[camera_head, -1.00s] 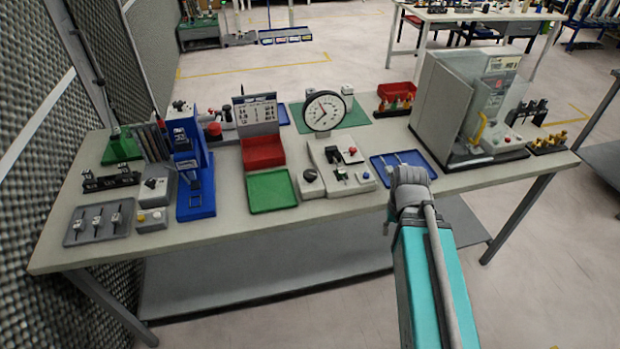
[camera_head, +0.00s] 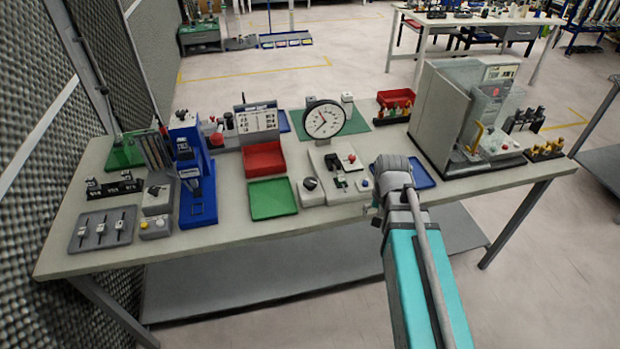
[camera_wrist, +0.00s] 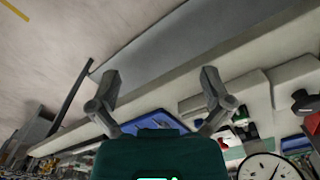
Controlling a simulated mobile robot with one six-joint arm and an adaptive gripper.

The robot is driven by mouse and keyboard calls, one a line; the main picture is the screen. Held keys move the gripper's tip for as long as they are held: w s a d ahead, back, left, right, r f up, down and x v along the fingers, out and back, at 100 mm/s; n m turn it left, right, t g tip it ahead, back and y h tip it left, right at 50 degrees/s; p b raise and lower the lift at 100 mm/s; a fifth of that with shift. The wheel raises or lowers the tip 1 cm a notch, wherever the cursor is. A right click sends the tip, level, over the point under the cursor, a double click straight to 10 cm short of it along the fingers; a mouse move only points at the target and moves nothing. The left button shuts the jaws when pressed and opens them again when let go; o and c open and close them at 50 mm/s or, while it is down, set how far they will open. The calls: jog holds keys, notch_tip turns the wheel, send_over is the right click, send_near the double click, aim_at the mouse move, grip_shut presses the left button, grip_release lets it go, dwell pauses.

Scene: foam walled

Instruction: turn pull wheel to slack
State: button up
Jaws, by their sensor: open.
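No part is plainly marked as the pull wheel. A dark round knob (camera_head: 310,183) sits on a small pale box at the bench's front middle, left of a pale clamp fixture (camera_head: 334,172). A white dial gauge (camera_head: 323,119) stands behind them, and part of it shows in the wrist view (camera_wrist: 268,170). A dark knob with red beside it (camera_wrist: 305,102) shows at the wrist view's right edge. My gripper (camera_wrist: 158,84) is open and empty, with its fingers spread over the bench's front edge. In the head view my arm hides most of it, right of the fixture.
A blue tray (camera_head: 420,176) lies partly behind my arm. A large grey machine (camera_head: 442,112) stands at right. Green (camera_head: 272,198) and red (camera_head: 263,160) trays and a blue press (camera_head: 196,204) are at left. The floor before the bench (camera_head: 250,228) is clear.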

jog(key=w+a+r+m+p, duration=0.5)
jog(key=w+a+r, duration=0.1)
jog(key=w+a, duration=0.3)
notch_tip(320, 180, up, 5)
jog(key=m+p, duration=0.5)
jog(key=m, duration=0.1)
send_over(310, 181)
jog(key=shift+f, duration=0.1)
jog(key=shift+f, duration=0.15)
notch_tip(310, 181, down, 14)
jog(key=b, duration=1.4)
jog(key=shift+r, duration=0.25)
jog(key=c, duration=1.1)
jog(key=shift+c, duration=0.2)
